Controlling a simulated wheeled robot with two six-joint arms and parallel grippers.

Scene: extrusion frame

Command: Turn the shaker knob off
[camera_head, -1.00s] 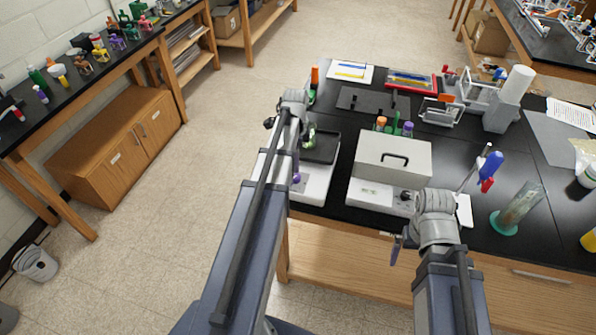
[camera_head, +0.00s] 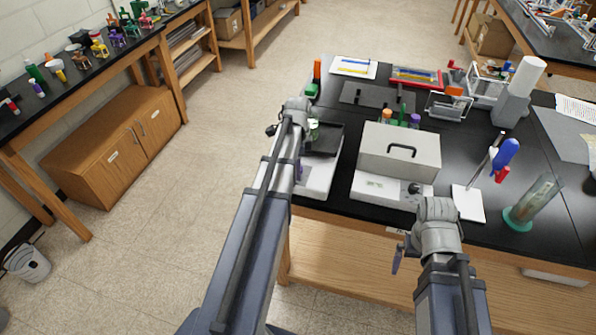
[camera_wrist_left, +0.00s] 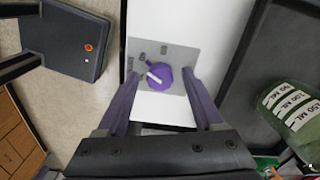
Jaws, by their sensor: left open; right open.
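The shaker (camera_head: 318,183) is a white device with a dark top tray at the table's left front corner. In the left wrist view its purple knob (camera_wrist_left: 161,79), with a white pointer mark, sits on a grey labelled panel (camera_wrist_left: 178,55). My left gripper (camera_wrist_left: 160,75) is open, with a purple finger on either side of the knob; I cannot tell whether they touch it. In the head view my left arm hides the knob. My right gripper (camera_head: 397,259) hangs in front of the table edge, mostly hidden by its arm, open and away from the shaker.
A green-capped flask with volume labels (camera_wrist_left: 287,110) stands on the shaker tray. A white box device with a handle (camera_head: 400,165) and a dark knob (camera_head: 414,188) stands to the right. A cylinder with a green base (camera_head: 532,205) stands further right.

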